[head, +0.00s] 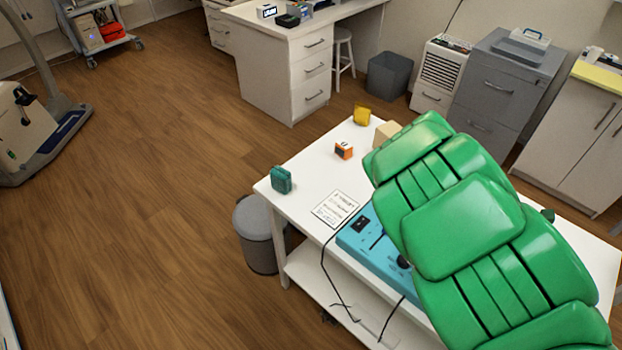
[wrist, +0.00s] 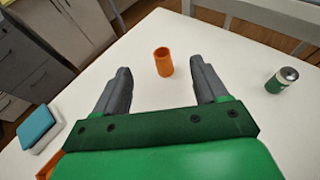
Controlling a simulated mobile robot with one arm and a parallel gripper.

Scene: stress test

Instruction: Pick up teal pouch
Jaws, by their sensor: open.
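The teal pouch (head: 281,180) stands upright near the left corner of the white table (head: 305,165) in the head view. It is apart from the other things there. In the wrist view I cannot make out the pouch for sure. My gripper (wrist: 160,68) shows there with its two grey fingers spread wide, and I see nothing held between them. In the head view my green arm covers the right part of the table, and my gripper is hidden behind it.
An orange cup (wrist: 163,62) stands beyond my fingers, with a green jar (wrist: 282,80) to the right and a teal-and-white box (wrist: 40,128) at left. A small orange box (head: 343,151), yellow item (head: 362,115), paper card (head: 335,209) and blue case (head: 352,245) are on the table.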

